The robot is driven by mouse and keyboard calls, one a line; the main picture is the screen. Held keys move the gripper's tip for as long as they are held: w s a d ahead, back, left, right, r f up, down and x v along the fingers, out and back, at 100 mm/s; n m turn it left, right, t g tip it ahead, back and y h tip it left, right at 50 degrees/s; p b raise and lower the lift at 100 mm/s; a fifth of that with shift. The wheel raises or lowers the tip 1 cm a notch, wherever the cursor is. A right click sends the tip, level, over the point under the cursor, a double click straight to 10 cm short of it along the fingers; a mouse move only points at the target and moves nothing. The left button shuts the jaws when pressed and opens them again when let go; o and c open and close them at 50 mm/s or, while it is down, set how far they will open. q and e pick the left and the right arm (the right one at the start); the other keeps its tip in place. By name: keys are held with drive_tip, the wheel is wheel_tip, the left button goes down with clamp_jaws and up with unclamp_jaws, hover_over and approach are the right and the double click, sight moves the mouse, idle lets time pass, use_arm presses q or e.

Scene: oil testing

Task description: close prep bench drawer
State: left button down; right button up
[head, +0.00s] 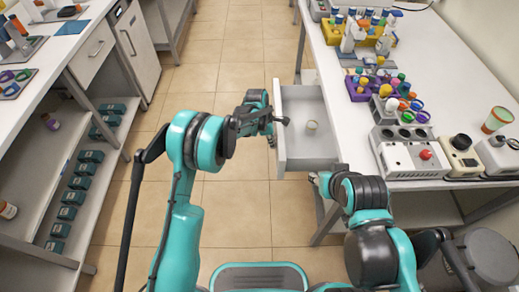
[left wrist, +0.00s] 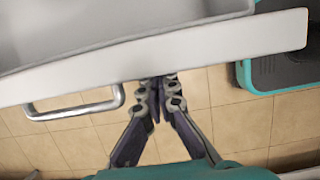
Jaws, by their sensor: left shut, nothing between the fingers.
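The prep bench drawer (head: 308,166) stands pulled out from the right-hand bench in the head view.
The right bench top (head: 455,60) carries colored tube racks (head: 370,85) and a white instrument (head: 410,155). A left bench (head: 60,45) has a shelf with several dark green boxes (head: 75,197). A grey stool (head: 492,255) stands at lower right. The tiled floor (head: 215,70) between benches is clear.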

use_arm(q)
hover_over(317, 152)
drive_tip(key=shift+d+f+p, duration=0.1)
drive_tip(key=shift+d+p, duration=0.05)
drive_tip(key=shift+p, duration=0.25)
